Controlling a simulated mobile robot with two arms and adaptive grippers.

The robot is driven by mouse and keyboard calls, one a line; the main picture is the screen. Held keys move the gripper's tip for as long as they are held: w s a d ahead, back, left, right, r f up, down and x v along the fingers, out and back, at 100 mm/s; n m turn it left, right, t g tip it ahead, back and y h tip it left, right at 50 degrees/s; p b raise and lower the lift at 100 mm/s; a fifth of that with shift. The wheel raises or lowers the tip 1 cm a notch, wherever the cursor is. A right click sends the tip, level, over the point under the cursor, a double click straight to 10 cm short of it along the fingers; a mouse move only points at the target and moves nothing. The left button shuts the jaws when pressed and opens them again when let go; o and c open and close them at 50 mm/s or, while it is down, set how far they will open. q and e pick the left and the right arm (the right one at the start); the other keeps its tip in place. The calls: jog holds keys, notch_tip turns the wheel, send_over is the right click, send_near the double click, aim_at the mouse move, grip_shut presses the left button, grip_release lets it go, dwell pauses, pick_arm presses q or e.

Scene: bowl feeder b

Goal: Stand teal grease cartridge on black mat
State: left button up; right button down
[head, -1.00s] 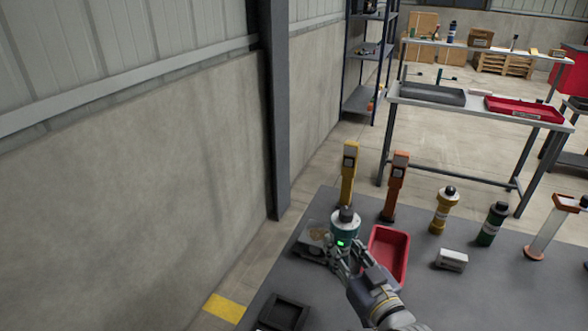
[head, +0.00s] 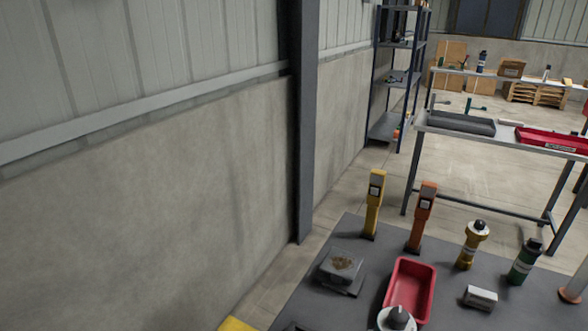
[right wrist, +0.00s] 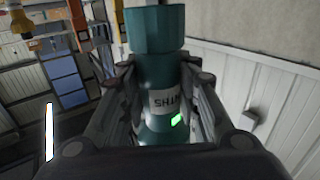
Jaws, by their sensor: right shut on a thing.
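The teal grease cartridge (right wrist: 160,60) fills the middle of the right wrist view, with a pale label. My right gripper (right wrist: 159,78) is shut on it, with a finger on each side. My left gripper is in neither view.
A wall lies left.

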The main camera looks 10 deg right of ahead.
jog(key=w+d+n+y, duration=0.1)
jog(key=w+n+y, duration=0.1)
jog(key=w, duration=1.3)
jog(key=shift+w+y, duration=0.35)
jog(key=shift+y, duration=0.35)
jog(key=shift+r, duration=0.1)
jog(key=w+f, duration=0.1)
jog(key=w, duration=0.4)
jog(key=w+f+p, duration=0.1)
jog(key=w+f, duration=0.1)
jog(key=w, duration=0.3)
jog(key=w+f, duration=0.1)
jog(key=w, duration=0.5)
jog(key=shift+f+p, duration=0.3)
